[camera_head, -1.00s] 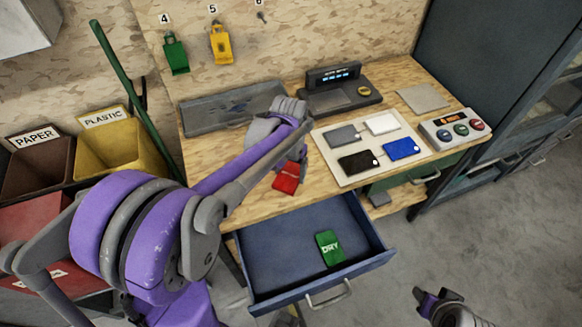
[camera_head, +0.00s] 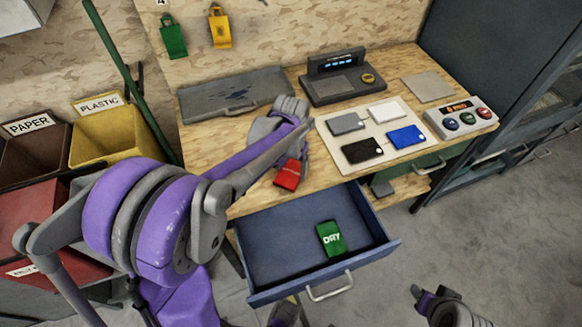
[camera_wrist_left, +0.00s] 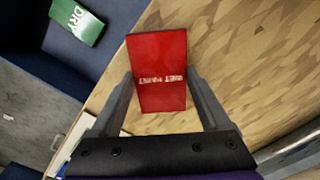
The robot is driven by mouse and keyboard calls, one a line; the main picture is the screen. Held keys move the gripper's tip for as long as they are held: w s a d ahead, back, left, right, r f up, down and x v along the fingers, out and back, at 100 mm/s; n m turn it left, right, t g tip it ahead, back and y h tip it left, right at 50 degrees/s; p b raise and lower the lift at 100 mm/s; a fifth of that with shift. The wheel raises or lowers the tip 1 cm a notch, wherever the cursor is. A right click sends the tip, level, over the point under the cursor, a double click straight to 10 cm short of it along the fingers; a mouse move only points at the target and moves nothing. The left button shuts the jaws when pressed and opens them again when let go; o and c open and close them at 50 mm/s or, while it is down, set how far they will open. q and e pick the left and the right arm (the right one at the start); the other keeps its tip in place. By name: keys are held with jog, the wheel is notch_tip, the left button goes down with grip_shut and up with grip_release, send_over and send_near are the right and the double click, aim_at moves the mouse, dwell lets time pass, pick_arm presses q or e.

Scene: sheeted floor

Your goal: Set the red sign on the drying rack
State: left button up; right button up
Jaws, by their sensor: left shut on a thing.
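The red sign (camera_head: 287,175), lettered "WET PAINT" in the left wrist view (camera_wrist_left: 161,95), is gripped between the fingers of my left gripper (camera_head: 291,160). The sign is near the bench's front edge, above the open drawer's left side. Whether it touches the bench top is unclear. A flat grey tray (camera_head: 200,108) with dark smudges lies at the bench's back left, beyond my gripper; I cannot tell whether it is the drying rack. My right gripper (camera_head: 422,296) is low at the right, over the floor, and its jaw state is unclear.
An open blue drawer (camera_head: 262,290) holds a green "DRY" sign (camera_head: 331,238). A pale board (camera_head: 380,163) with several coloured cards is right of my left gripper. A device with a display (camera_head: 335,72) and a button box (camera_head: 458,120) stand on the bench. Bins are at left.

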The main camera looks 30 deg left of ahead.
aim_at(291, 173)
pick_arm(q)
jog(key=shift+f+b, duration=0.35)
jog(key=shift+f, duration=0.2)
jog(key=o, duration=1.3)
notch_tip(291, 173, up, 11)
jog(key=shift+s+f+p, duration=0.1)
jog(key=shift+p, duration=0.4)
